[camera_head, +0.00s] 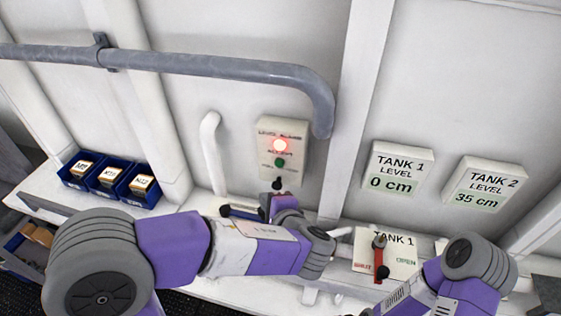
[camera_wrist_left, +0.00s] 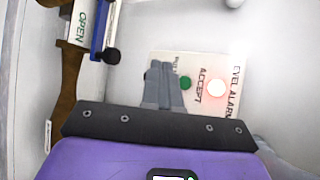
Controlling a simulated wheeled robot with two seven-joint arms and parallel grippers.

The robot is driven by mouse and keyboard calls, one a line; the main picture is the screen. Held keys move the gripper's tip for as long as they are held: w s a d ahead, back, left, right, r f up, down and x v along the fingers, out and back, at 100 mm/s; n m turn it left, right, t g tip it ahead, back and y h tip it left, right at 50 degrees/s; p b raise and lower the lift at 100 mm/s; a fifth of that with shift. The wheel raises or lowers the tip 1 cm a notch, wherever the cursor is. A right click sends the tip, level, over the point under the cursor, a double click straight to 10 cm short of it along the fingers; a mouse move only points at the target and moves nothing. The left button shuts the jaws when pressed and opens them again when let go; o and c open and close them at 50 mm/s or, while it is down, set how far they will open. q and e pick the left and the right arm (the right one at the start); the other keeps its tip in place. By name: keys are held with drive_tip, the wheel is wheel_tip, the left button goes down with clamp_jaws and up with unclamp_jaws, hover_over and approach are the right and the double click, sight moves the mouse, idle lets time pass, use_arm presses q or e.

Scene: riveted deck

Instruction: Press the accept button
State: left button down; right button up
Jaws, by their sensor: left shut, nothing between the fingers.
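The level alarm panel (camera_head: 296,139) is a pale box on the wall with a lit red lamp (camera_head: 280,145) above a green accept button (camera_head: 279,162). My left gripper (camera_head: 277,186) is shut and empty, in front of the panel's lower part, just below the button in the head view. In the left wrist view, the shut grey fingers (camera_wrist_left: 161,72) overlap the panel (camera_wrist_left: 207,110) beside the green button (camera_wrist_left: 185,82), which stays visible. The lit lamp (camera_wrist_left: 216,88) lies farther right. I cannot tell the gap to the panel. My right gripper is out of view.
A blue-handled lever (camera_head: 240,213) lies by my left wrist. A red lever (camera_head: 379,262) stands on the Tank 1 valve plate (camera_head: 403,262). Level signs for Tank 1 (camera_head: 399,168) and Tank 2 (camera_head: 484,187) hang right. Blue bins (camera_head: 139,197) stand left, below a grey pipe (camera_head: 210,65).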

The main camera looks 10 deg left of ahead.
sight(279, 163)
use_arm(q)
drive_tip(key=w+p, duration=0.1)
drive_tip(key=w, duration=0.7)
drive_tip(key=shift+w+d+p, duration=0.15)
drive_tip(key=shift+w+p, duration=0.2)
drive_tip(key=shift+w, duration=0.05)
idle(2.0)
drive_tip(key=shift+w+b, duration=0.3)
drive_tip(key=shift+w, duration=0.1)
